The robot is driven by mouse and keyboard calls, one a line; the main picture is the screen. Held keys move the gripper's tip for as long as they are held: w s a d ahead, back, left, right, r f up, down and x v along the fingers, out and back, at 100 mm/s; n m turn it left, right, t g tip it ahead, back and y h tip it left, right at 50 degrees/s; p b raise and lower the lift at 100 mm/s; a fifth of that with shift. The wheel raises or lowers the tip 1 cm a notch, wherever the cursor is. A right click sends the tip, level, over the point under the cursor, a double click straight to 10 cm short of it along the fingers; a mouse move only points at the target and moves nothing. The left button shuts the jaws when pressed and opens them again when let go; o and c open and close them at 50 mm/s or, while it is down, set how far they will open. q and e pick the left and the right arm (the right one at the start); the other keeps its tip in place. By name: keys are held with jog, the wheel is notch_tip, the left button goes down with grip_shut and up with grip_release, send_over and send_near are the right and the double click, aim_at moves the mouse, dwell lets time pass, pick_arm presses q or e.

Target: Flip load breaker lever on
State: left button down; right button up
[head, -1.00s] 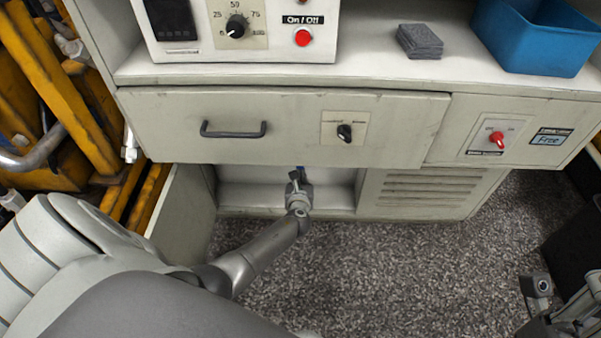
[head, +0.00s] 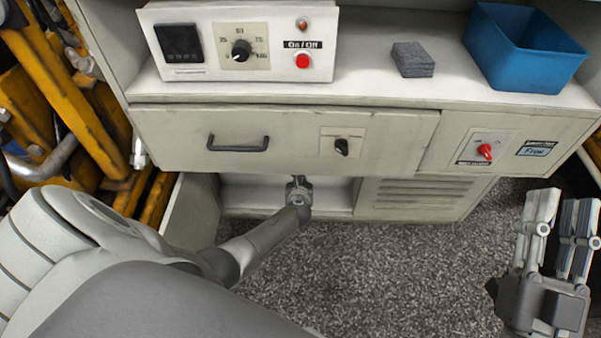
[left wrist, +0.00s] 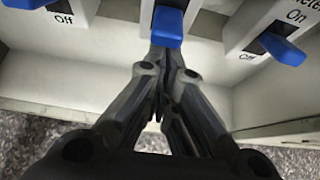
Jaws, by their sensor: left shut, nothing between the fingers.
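Three blue levers on white switch housings show in the left wrist view: a left one (left wrist: 30,3) cut off by the top edge, a middle one (left wrist: 167,27) and a right one (left wrist: 283,50). "Off" shows below the left lever; "On" and "Off" show beside the right one. No label reading load breaker is legible. My left gripper (left wrist: 166,55) is shut and empty, its tips right at the lower end of the middle lever; contact is unclear. In the head view, my left gripper (head: 298,182) is inside the cabinet opening below the drawer. My right gripper (head: 561,215) is open and empty at the right.
The drawer front (head: 280,120) with its handle (head: 238,142) and black knob (head: 341,146) hangs above my left gripper. A red switch (head: 485,151) is to the right. A control box (head: 215,60), grey block (head: 413,60) and blue bin (head: 515,75) stand on the shelf.

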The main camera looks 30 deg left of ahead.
notch_tip(320, 180, down, 8)
jog(key=w+g+h+p, duration=0.1)
jog(key=w+g, duration=0.1)
jog(key=g, duration=0.3)
jog(key=shift+w+d+h, duration=0.2)
jog(key=shift+d+h, duration=0.05)
jog(key=shift+h, duration=0.05)
jog(key=shift+p, duration=0.3)
jog(key=shift+f, duration=0.1)
notch_tip(320, 180, down, 7)
jog(key=s+d+g+h+p, duration=0.1)
jog(key=g, duration=0.3)
jog(key=shift+s+d+h+p, duration=0.15)
jog(key=shift+h+p, duration=0.15)
